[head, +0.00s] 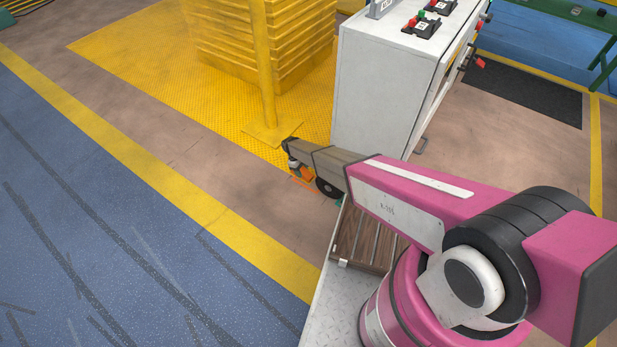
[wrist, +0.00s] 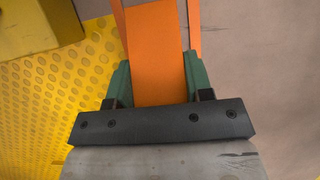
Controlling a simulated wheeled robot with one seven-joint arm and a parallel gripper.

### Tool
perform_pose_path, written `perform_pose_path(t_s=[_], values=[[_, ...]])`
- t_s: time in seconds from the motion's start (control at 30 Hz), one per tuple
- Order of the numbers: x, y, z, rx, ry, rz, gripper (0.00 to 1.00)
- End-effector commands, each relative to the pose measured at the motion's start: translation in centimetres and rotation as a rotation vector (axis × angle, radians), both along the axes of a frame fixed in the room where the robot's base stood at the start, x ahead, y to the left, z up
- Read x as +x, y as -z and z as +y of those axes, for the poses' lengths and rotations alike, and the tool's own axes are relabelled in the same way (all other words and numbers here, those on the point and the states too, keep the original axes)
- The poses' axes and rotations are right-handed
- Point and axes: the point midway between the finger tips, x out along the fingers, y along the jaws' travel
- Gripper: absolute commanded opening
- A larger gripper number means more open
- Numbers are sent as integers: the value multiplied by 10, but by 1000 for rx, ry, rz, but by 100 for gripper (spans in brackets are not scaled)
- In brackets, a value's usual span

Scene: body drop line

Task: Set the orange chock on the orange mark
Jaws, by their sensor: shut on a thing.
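The orange chock (wrist: 157,45) is between the two green fingers of my gripper (wrist: 156,75) in the wrist view. My gripper is shut on it. The chock also shows small in the head view (head: 306,174), below the end of my arm and partly hidden by it. The orange mark (wrist: 195,22) shows as thin orange strips on the floor to the left and right of the chock. The chock lies between these strips in the wrist view. Its body hides the middle of the mark. I cannot tell whether the chock touches the floor.
A yellow post with a base plate (head: 270,133) stands on the yellow dotted floor just behind the mark. A grey cabinet (head: 378,95) stands to the right, close to my arm. Bare brown floor (head: 215,165) lies free to the left of the mark.

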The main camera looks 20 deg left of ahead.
Motion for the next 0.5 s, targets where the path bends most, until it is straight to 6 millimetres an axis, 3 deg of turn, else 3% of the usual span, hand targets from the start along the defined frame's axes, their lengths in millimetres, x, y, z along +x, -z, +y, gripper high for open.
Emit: perform_pose_path(t_s=[0.33,0.5], values=[[-15,-2,-45,-1,1,2,9],[-12,16,-42,0,0,0,9]])
